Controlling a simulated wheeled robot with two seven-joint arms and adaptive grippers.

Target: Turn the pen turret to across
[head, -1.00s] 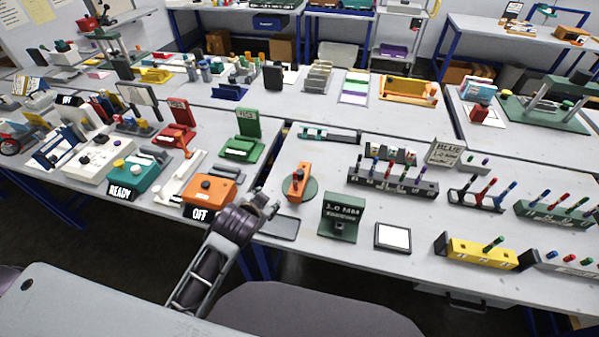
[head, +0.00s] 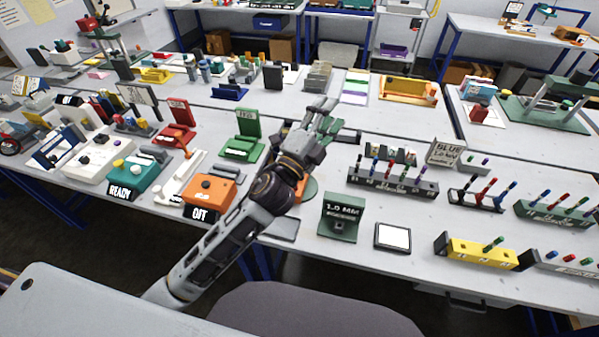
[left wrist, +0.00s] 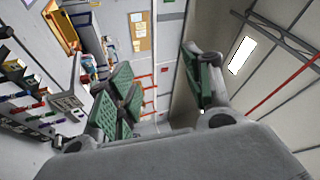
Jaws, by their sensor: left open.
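An orange bar on a round green base (head: 311,187), which looks like the pen turret, sits on the near table. My left arm hides most of it, and only bits of orange and green show, so I cannot tell its direction. My left gripper (head: 322,118) is above and past it, with its fingers pointing to the far side. It is open and empty. In the left wrist view the green-padded fingers (left wrist: 160,85) stand apart with only the room's far wall between them; the turret does not show there. My right gripper is not in view.
Right of the turret stand a dark green "1.0 MM" sign (head: 341,217), a grey pen rack (head: 392,183) and a white pad (head: 393,237).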

